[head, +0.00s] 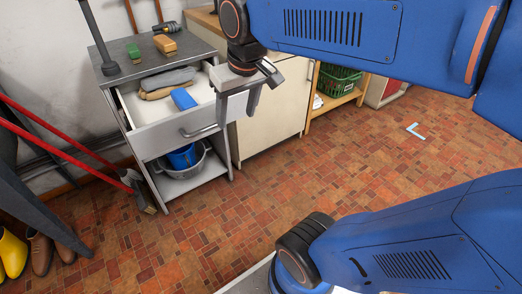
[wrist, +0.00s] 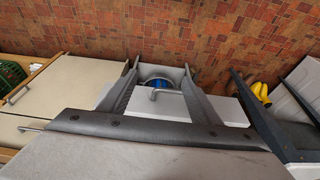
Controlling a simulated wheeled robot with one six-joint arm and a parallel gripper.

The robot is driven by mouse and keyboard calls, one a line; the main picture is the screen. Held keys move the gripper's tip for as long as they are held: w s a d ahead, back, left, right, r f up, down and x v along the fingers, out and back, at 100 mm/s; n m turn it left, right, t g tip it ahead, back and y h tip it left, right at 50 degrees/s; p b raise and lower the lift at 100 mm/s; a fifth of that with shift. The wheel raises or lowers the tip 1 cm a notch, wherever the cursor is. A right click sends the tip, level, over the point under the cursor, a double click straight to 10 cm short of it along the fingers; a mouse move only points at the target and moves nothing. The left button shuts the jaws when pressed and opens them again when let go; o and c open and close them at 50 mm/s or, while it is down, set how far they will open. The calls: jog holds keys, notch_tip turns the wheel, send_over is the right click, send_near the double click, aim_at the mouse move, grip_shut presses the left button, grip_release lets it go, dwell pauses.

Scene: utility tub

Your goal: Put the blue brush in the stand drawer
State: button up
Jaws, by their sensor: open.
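The stand drawer (head: 160,137) is pulled open, with a bar handle on its white front. A blue block-like thing, which looks like the blue brush (head: 183,99), lies inside it near the front, beside folded grey and tan gloves (head: 167,83). My gripper (head: 238,112) is open and empty, pointing down near the drawer's front right corner, to the right of the blue brush. In the wrist view, my gripper's two fingers (wrist: 161,66) are spread apart, and the drawer front with its handle (wrist: 168,92) shows between them. The brush cannot be made out there.
On the stand top (head: 125,65) are a wooden brush (head: 165,43) and a green item (head: 134,52). A basin (head: 187,168) with a blue thing sits on the shelf below. A cabinet (head: 275,115) is at right, red-handled tools (head: 65,150) at left. The tiled floor ahead is mostly clear.

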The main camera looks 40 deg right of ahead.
jog(key=s+d+f+t, duration=0.1)
jog(key=s+f, duration=0.6)
jog(key=s, duration=0.1)
jog(key=shift+s+f, duration=0.15)
jog(key=shift+s, duration=0.25)
jog(key=shift+d, duration=0.1)
dwell(0.4)
